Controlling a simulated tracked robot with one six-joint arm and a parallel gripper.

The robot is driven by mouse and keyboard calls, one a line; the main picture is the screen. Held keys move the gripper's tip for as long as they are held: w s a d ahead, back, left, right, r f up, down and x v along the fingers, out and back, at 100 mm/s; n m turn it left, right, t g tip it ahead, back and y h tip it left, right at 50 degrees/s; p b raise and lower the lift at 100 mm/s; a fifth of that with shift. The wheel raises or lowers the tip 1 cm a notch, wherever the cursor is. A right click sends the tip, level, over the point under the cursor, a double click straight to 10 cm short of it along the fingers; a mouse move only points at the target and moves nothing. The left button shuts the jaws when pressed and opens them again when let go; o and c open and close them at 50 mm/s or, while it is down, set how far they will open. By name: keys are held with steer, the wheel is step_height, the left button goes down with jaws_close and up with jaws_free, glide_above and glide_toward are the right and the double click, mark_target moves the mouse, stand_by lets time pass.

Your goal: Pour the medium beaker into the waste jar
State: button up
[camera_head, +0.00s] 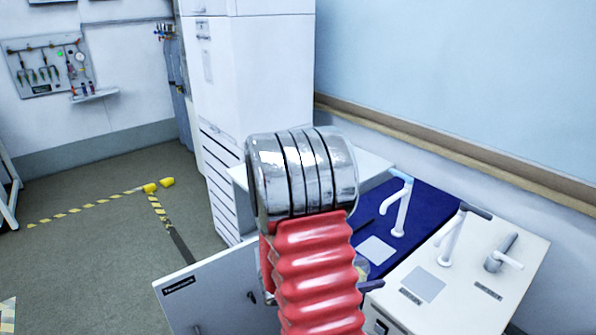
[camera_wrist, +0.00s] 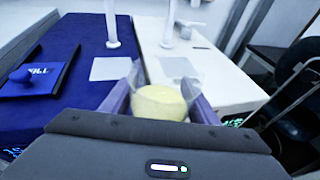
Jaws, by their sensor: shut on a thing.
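My gripper (camera_wrist: 162,80) has purple fingers, shut on a clear beaker (camera_wrist: 158,101) with pale yellow contents, in the wrist view. The beaker sits between the fingers, its clear wall rising above the yellow, and it appears held over the bench. In the head view my red and chrome arm hides most of the gripper; only a purple finger (camera_head: 371,286) and a sliver of the beaker (camera_head: 362,268) show at the arm's right edge. I cannot make out a waste jar in either view.
A blue bench section (camera_head: 425,205) adjoins a white one (camera_head: 510,255), with white curved spouts (camera_head: 402,205) and flat pale squares (camera_head: 423,284). In the wrist view a blue object with white lettering (camera_wrist: 35,78) lies left; dark furniture (camera_wrist: 290,90) stands right.

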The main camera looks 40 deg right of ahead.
steer(key=w+a+f+n+t, duration=0.3)
steer(key=w+a+t, duration=0.1)
steer(key=w+a, duration=0.5)
steer(key=w+a+f+n+t, duration=0.35)
steer(key=w+a, duration=0.35)
steer(key=w, duration=0.4)
steer(key=w+a+f+n+t, duration=0.1)
steer(key=w+a+t, duration=0.1)
steer(key=a, duration=0.5)
steer(key=w+a+f+n+t+y, duration=0.1)
steer(key=w+a+f+n+t, duration=0.1)
steer(key=a, duration=0.6)
steer(key=w+a+f+n+t+y, duration=0.1)
steer(key=w+a+f+n+t, duration=0.1)
steer(key=a, duration=0.6)
steer(key=shift+w+a+f+t, duration=0.25)
steer(key=shift+w+t, duration=0.2)
steer(key=shift+w, duration=0.6)
steer(key=shift+s+d+n, duration=0.1)
steer(key=shift+s+n, duration=0.1)
steer(key=shift+n, duration=0.05)
